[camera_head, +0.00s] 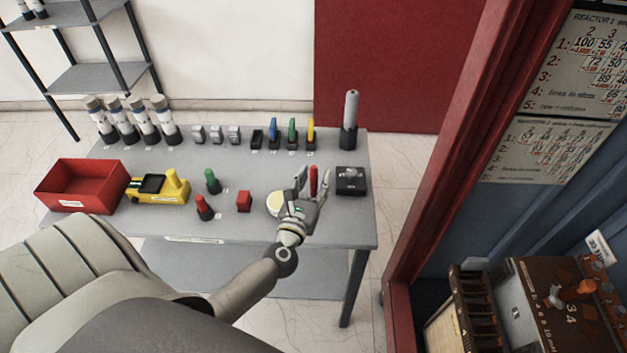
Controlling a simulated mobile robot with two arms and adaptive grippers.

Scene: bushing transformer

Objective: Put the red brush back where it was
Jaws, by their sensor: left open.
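The red brush (313,178) stands roughly upright over the right part of the grey table. My left gripper (314,183) is open, with one finger on each side of the brush. The brush's lower end is hidden by the gripper, so I cannot tell what it rests on. At the back stands a row of black holders: the leftmost (257,138) is empty, and the others hold a blue brush (273,128), a green brush (292,130) and a yellow brush (311,130). My right gripper is not in view.
The grey table (130,226) also bears a red bin (80,187), a yellow device (160,188), a red block (244,201), a black box (351,180) and a tall grey cylinder (350,115). A round cream-topped item (275,204) is beside my gripper. A red frame (400,290) stands right of the table.

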